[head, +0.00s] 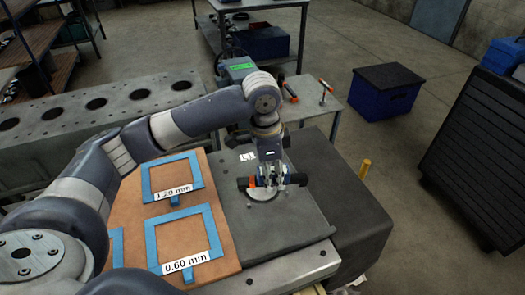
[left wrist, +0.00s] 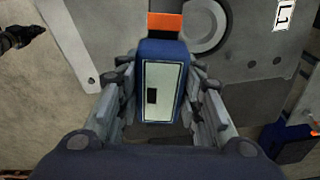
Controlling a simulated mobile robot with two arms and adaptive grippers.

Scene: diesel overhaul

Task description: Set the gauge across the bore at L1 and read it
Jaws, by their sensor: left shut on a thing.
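My left gripper (head: 268,182) is shut on the gauge, over the dark grey plate (head: 290,222). In the left wrist view the gauge (left wrist: 163,85) has a blue body, a pale screen with a small dark mark, and an orange band; it sits between the fingers (left wrist: 163,105). No readable number shows on the screen. A pale round ring (head: 262,195) lies below the gripper; it also shows beyond the gauge in the left wrist view (left wrist: 222,22). The gauge's far end is hidden, so I cannot tell whether it touches the bore. The L1 label (left wrist: 284,14) is right of the ring.
An orange-brown board (head: 190,232) with blue frames marked 1.20 mm (head: 198,165) and 0.60 mm (head: 213,222) lies to the left. A long block with several round holes (head: 50,115) stands behind.

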